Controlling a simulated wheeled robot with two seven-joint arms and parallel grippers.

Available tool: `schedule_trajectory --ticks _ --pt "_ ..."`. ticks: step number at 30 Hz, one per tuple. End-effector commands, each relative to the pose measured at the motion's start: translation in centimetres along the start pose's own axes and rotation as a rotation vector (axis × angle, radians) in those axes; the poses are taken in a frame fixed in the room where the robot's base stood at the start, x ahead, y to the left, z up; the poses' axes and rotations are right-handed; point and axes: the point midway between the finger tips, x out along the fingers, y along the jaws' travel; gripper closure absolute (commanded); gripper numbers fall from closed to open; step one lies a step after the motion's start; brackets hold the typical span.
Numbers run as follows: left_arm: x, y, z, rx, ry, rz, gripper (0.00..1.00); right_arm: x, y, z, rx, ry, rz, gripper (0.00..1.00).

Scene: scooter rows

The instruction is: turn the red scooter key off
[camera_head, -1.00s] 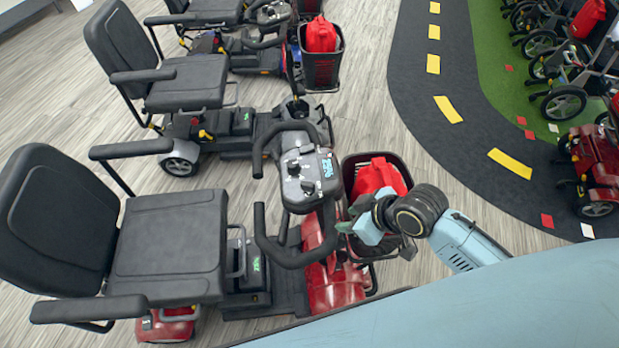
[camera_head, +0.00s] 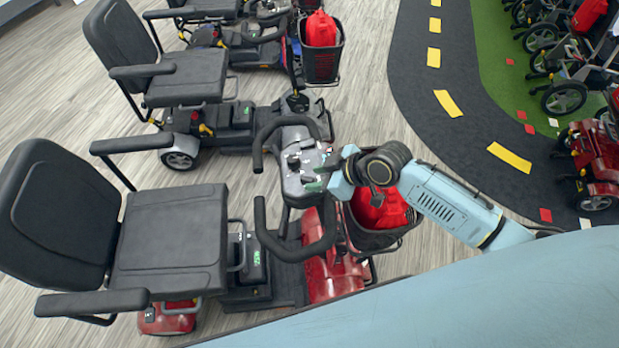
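The red scooter (camera_head: 335,275) stands at the front with its seat on the left. Its grey console (camera_head: 296,185) sits between black looped handlebars (camera_head: 262,235), with dark knobs on top. The key itself is too small to tell from the knobs. My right gripper (camera_head: 313,178) reaches in from the right over the console's right part. Its two greenish fingertips look apart, with nothing visibly held. I cannot tell whether they touch the console. The gripper covers part of the console's display. My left gripper is not in view.
A black front basket (camera_head: 375,242) with a red item (camera_head: 385,212) in it lies under my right forearm. A second scooter (camera_head: 215,120) with a black seat stands behind. A dark track with yellow dashes (camera_head: 447,103) runs at the right.

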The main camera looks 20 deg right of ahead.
Motion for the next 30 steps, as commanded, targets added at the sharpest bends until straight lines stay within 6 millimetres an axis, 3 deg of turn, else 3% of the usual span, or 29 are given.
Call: schedule_trajectory --ticks 7,18,27,30 --pt "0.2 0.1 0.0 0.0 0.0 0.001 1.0 3.0 0.0 0.0 0.001 0.0 0.0 0.64" --pt "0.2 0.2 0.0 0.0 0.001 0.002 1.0 3.5 -0.1 0.0 -0.001 0.0 0.0 0.64" --pt "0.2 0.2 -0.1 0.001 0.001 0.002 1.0 3.5 -0.1 0.0 0.0 0.0 0.0 1.0" --pt "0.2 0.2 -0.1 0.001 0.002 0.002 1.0 3.5 -0.1 0.0 0.0 0.0 -0.001 1.0"
